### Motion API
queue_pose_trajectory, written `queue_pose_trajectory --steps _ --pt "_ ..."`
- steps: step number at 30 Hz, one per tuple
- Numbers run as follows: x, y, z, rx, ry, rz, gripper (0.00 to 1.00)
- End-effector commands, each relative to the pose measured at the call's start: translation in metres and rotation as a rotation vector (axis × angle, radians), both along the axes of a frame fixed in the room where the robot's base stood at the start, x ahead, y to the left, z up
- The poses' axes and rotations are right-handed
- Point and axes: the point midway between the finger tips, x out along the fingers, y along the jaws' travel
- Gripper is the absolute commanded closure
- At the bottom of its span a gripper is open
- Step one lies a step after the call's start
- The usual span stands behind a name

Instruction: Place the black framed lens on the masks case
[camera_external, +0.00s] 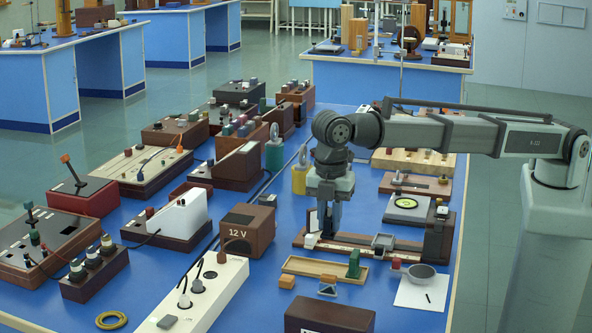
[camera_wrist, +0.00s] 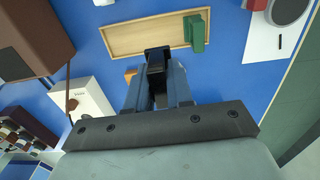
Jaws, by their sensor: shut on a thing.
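My gripper (camera_external: 328,224) hangs over the middle of the front bench, pointing down. In the wrist view my gripper (camera_wrist: 157,84) is shut on a small black piece, which I take for the black framed lens (camera_wrist: 157,56). Only its dark end shows between the fingers; any glass is hidden. In the outside view the lens cannot be told from the dark fingers. I cannot surely pick out the masks case. A dark brown box (camera_external: 330,316) at the front edge may be it, but no label is readable.
A shallow wooden tray (camera_external: 310,271) with a green block (camera_external: 353,264) lies below the gripper. The 12 V box (camera_external: 247,228) and a white socket strip (camera_external: 210,292) stand left. White paper (camera_external: 424,289) and a handled round dish (camera_external: 421,273) lie right. A long wooden rail bench (camera_external: 385,245) stands behind.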

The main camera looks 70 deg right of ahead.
Motion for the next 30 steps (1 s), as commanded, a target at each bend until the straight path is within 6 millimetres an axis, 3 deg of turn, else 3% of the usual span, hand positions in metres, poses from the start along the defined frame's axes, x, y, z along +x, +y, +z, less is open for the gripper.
queue_pose_trajectory --steps 5,12,18,24,30 --pt "-0.034 0.037 0.009 0.005 -0.004 0.061 1.0" --pt "-0.074 0.132 0.034 0.018 -0.015 0.167 1.0" --pt "-0.083 0.205 0.059 0.021 -0.017 0.189 1.0" --pt "-0.066 0.235 0.07 0.011 -0.009 0.104 1.0" --pt "-0.067 0.232 0.069 0.0 -0.001 0.005 1.0"
